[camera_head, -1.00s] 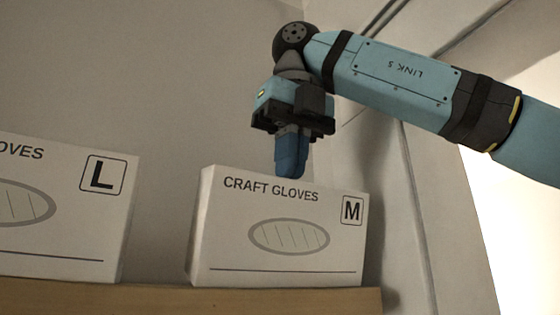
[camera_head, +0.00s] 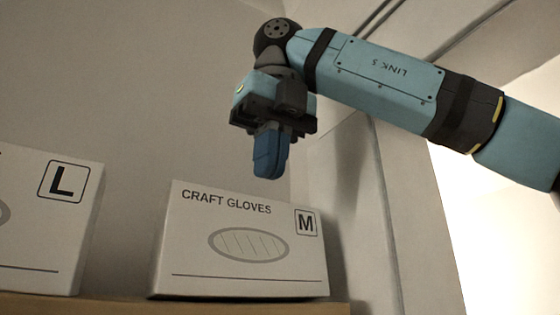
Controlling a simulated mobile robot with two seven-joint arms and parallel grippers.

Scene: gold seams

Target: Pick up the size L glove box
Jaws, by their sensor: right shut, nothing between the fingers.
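The size L glove box (camera_head: 45,225) is a white carton at the left edge of the head view, with a boxed black L at its upper right; its left part is cut off by the frame. A second white box (camera_head: 240,265), marked CRAFT GLOVES and M, stands to its right with a gap between them. My right gripper (camera_head: 269,175) points down with its blue fingers shut and empty. It appears just above the top edge of the M box, well to the right of the L box. My left gripper is out of view.
Both boxes stand on a wooden shelf (camera_head: 180,309). A plain wall (camera_head: 130,80) rises behind them. A pale upright panel (camera_head: 400,220) stands to the right of the M box. The space above the L box is clear.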

